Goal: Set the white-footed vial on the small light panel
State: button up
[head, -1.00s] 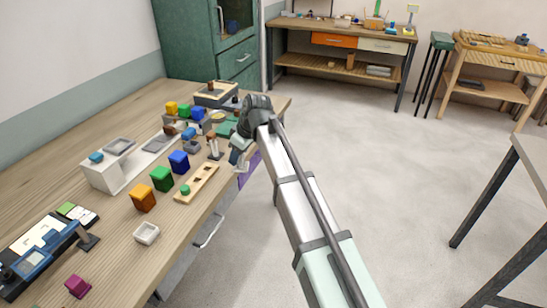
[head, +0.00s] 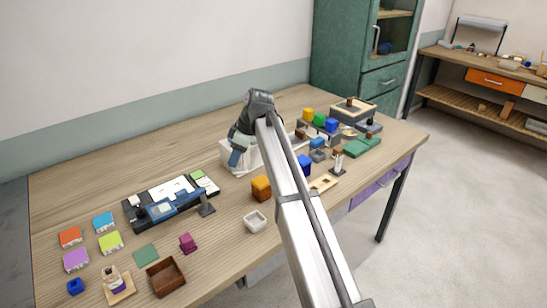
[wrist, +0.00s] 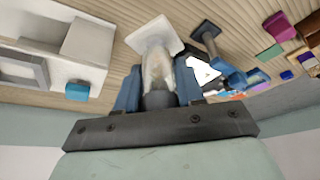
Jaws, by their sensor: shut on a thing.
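The white-footed vial shows in the wrist view as a pale, glassy body (wrist: 157,72) with a square white foot (wrist: 155,36) pointing away from my gripper (wrist: 158,88). My gripper's blue fingers are shut on it. In the head view my gripper (head: 236,158) is beside the white stand, and the vial is mostly hidden or hard to tell from that stand. A small white panel with a green patch (head: 204,183) lies at the right end of the dark board, left of my gripper; it looks like the small light panel. The vial is apart from it.
A larger white panel (head: 168,189) and a blue device (head: 172,205) with a dark-footed post (head: 207,208) stand close by. The white stand (head: 252,160) is beside my gripper. A white dish (head: 255,221) and an orange block (head: 261,188) are nearer. The table behind is clear.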

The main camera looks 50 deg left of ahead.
jog(key=s+a+f+n+g+h, duration=0.1)
jog(key=s+a+n, duration=0.2)
jog(key=s+a, duration=0.45)
jog(key=s+a+f+n+h, duration=0.15)
jog(key=s+a, duration=0.25)
jog(key=s, duration=0.7)
send_over(171, 193)
jog(key=shift+n+y, duration=0.45)
jog(key=shift+f, duration=2.55)
jog(key=o, duration=1.1)
jog(key=shift+r, duration=0.1)
